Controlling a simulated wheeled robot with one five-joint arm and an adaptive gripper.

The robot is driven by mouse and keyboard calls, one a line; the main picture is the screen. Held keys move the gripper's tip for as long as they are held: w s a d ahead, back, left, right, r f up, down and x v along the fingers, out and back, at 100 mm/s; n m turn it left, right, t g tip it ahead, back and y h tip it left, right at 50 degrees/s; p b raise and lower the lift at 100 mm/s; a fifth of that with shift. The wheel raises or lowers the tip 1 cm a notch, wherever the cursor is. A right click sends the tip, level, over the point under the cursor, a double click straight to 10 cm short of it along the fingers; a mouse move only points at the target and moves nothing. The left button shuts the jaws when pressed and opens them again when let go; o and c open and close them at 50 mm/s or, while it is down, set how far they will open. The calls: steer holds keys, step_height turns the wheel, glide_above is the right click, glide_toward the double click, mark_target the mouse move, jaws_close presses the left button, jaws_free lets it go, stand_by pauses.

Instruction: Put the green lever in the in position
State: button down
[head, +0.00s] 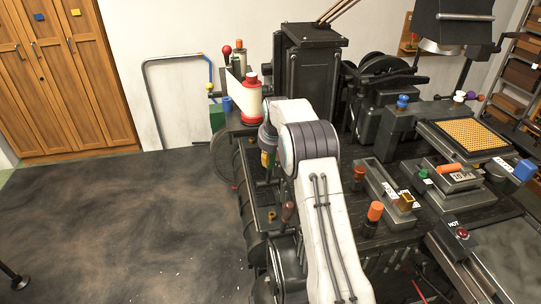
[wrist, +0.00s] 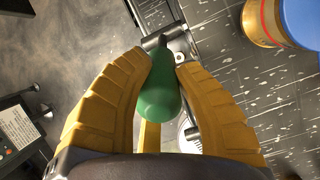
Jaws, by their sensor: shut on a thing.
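The green lever (wrist: 160,98) shows in the wrist view as a teardrop-shaped green handle on a metal pivot at its narrow far end. My gripper (wrist: 164,64) has its yellow fingers on both sides of the handle, shut on it near the narrow end. The thick rounded end of the handle points back toward my palm. In the head view my white arm reaches over the left side of the machine, and my gripper (head: 268,160) is mostly hidden behind the wrist. I cannot make out the lever there, nor read which position it is in.
In the wrist view a yellow cylinder with a blue top (wrist: 285,22) stands at the upper right, and a labelled dark box (wrist: 18,135) is at the left. In the head view a red-and-white spool (head: 250,103) is just beyond my wrist. Open floor (head: 130,220) lies left of the machine.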

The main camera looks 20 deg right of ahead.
steer(key=shift+w+d+r+g+p, duration=0.25)
steer(key=shift+w+r+p, duration=0.4)
steer(key=shift+p, duration=1.65)
steer(key=shift+w+f+g+p, duration=0.25)
steer(key=shift+p, duration=0.45)
steer(key=shift+f, duration=0.25)
steer(key=c, duration=0.9)
jaws_free()
steer(key=v, duration=1.2)
steer(key=shift+w+d, duration=0.1)
steer(key=shift+d, duration=0.05)
